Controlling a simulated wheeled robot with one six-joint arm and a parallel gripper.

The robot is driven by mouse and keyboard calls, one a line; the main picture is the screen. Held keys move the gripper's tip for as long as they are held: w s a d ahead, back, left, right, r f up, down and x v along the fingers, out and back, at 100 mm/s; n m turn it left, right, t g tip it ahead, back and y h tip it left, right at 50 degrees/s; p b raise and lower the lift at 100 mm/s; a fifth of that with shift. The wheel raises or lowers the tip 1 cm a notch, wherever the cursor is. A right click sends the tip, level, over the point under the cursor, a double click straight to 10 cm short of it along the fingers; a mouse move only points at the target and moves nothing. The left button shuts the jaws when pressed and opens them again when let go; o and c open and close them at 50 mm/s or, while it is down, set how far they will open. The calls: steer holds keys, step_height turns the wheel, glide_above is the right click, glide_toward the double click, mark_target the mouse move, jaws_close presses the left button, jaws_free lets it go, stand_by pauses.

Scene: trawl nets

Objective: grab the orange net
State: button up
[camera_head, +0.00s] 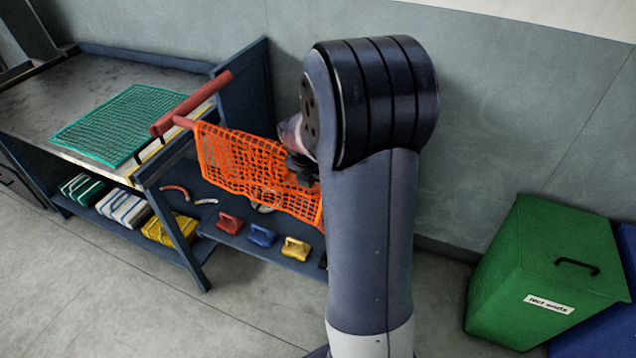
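The orange net (240,165) is an open mesh sheet. Its left end is at a red bar (190,105) on the bench's right side, and it stretches right and slightly down until my arm hides its far end. My gripper (301,170) is dark and small in the view, at the net's upper right part, overlapping the mesh. My arm covers part of the gripper. I cannot tell whether its fingers are closed on the net or only beside it.
A green net (125,122) lies on the dark workbench (50,95) at left. Shelves below hold folded bundles (125,208) and red, blue and yellow handled blocks (262,236). A green lidded bin (530,265) stands at right beside a blue one (600,330). The front floor is clear.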

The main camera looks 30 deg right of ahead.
steer(key=c, duration=1.5)
steer(key=shift+r, duration=0.2)
jaws_close()
step_height(320, 180, up, 12)
steer(key=p, duration=1.1)
steer(key=shift+f, duration=0.15)
steer(key=shift+p, duration=0.3)
step_height(320, 180, up, 27)
steer(key=p, duration=0.1)
steer(key=shift+p, duration=0.35)
